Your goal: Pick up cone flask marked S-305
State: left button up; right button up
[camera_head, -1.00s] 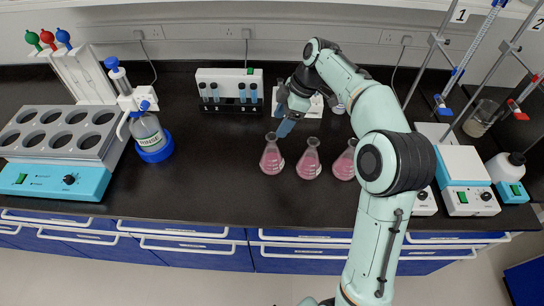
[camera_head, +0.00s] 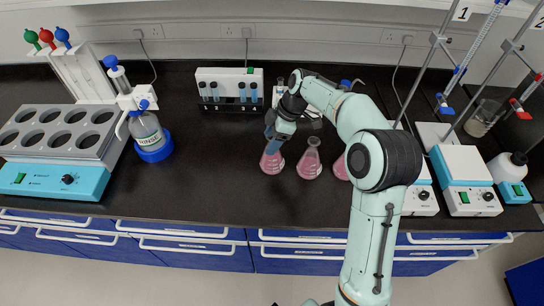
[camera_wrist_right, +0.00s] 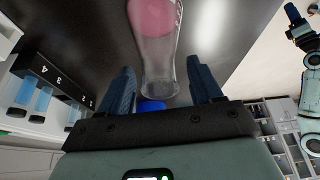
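Three cone flasks with pink liquid stand in a row on the black bench: a left one (camera_head: 272,161), a middle one (camera_head: 310,160) and a right one (camera_head: 341,168), partly hidden by my right arm. No marking is readable, so I cannot tell which is S-305. My right gripper (camera_head: 271,132) is at the neck of the left flask. In the right wrist view, that flask (camera_wrist_right: 155,35) has its neck between the open fingers (camera_wrist_right: 162,90), with gaps on both sides. My left arm shows at the wrist view's upper right, with its gripper tip (camera_wrist_right: 292,12) too small to read.
A tube rack (camera_head: 230,90) stands behind the flasks. Stands, stirrers (camera_head: 465,180) and a beaker (camera_head: 482,118) are at right. The bench before the flasks is clear.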

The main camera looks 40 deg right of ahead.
grip_shut()
jog(key=shift+r, duration=0.2)
